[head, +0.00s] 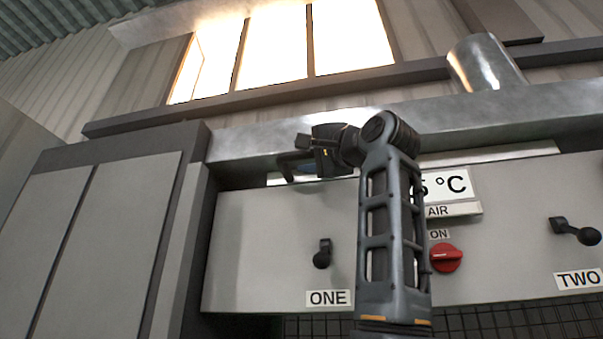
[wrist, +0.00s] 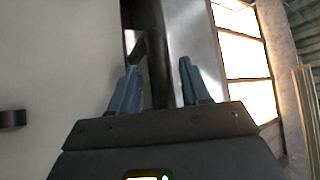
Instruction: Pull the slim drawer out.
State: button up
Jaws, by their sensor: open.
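My gripper (wrist: 158,85) is open, with two blue-grey fingers apart in the wrist view. In the head view it (head: 298,166) is at the top edge of the grey front panel, just under the metal beam. A dark bar-like piece (wrist: 139,47), perhaps the slim drawer's handle, shows just beyond the left finger in the wrist view; I cannot tell whether they touch. A thin pale strip (head: 500,159) runs along the panel's top in the head view and may be the slim drawer's front. My arm hides part of it.
The grey panel (head: 265,240) bears a black lever (head: 322,254) above the label ONE, a red knob (head: 446,257), and another black lever (head: 576,231) above TWO. The metal beam (head: 250,142) runs above it. A grey cabinet (head: 110,230) stands at left.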

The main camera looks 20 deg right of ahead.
jog(key=shift+x, duration=0.9)
jog(key=shift+c, duration=0.2)
grip_shut()
jog(key=shift+f, duration=0.1)
